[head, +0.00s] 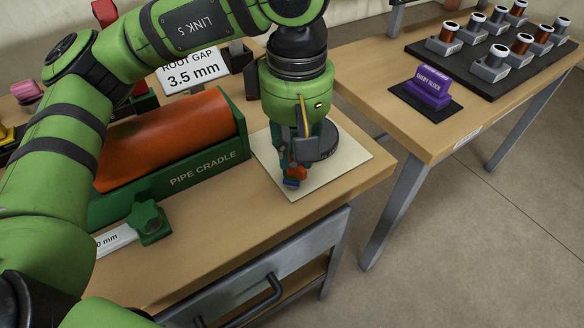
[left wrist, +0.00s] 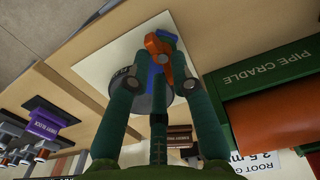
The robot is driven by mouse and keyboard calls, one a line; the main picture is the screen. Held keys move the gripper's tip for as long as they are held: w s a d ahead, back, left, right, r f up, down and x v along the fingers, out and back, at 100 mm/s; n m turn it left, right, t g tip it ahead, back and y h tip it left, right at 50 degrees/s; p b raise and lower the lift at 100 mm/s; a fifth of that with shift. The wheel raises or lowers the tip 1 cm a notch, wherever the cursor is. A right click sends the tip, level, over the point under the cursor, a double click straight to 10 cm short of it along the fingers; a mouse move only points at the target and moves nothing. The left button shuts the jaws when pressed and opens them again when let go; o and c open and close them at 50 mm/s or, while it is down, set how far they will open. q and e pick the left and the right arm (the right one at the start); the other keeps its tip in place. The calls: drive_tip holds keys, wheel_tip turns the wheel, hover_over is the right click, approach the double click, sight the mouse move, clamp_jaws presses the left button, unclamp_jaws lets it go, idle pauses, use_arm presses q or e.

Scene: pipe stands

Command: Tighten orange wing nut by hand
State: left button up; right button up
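The orange wing nut (head: 298,173) is small and sits at the fingertips of my left gripper (head: 297,160), over a pale square mat. It also shows in the left wrist view (left wrist: 155,44), beside a blue part (left wrist: 166,38) and just beyond the green fingers. The blue part shows below the nut in the head view (head: 290,184). My left gripper points down, its fingers around or close to the nut; whether they press on it I cannot tell. The fingers hide part of the nut and whatever bears it. My right gripper is not in view.
A dark round disc (head: 326,138) stands on the pale mat (head: 345,165), right behind my gripper. The green pipe cradle (head: 205,170) with an orange pipe (head: 165,140) is to the left. A second table (head: 375,75) bears a purple block (head: 432,88) and several small spools.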

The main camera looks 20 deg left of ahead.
use_arm(q)
drive_tip(key=shift+r, duration=0.1)
drive_tip(key=shift+a, duration=0.1)
drive_tip(key=shift+r+p, duration=0.45)
drive_tip(key=shift+r, duration=0.15)
wheel_tip(320, 180, up, 5)
drive_tip(key=p, duration=0.2)
drive_tip(key=shift+f+p, duration=0.15)
drive_tip(key=shift+p, duration=0.2)
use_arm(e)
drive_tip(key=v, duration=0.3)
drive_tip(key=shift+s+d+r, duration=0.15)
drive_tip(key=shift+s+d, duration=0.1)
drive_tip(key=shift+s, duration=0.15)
use_arm(q)
wheel_tip(320, 180, up, 12)
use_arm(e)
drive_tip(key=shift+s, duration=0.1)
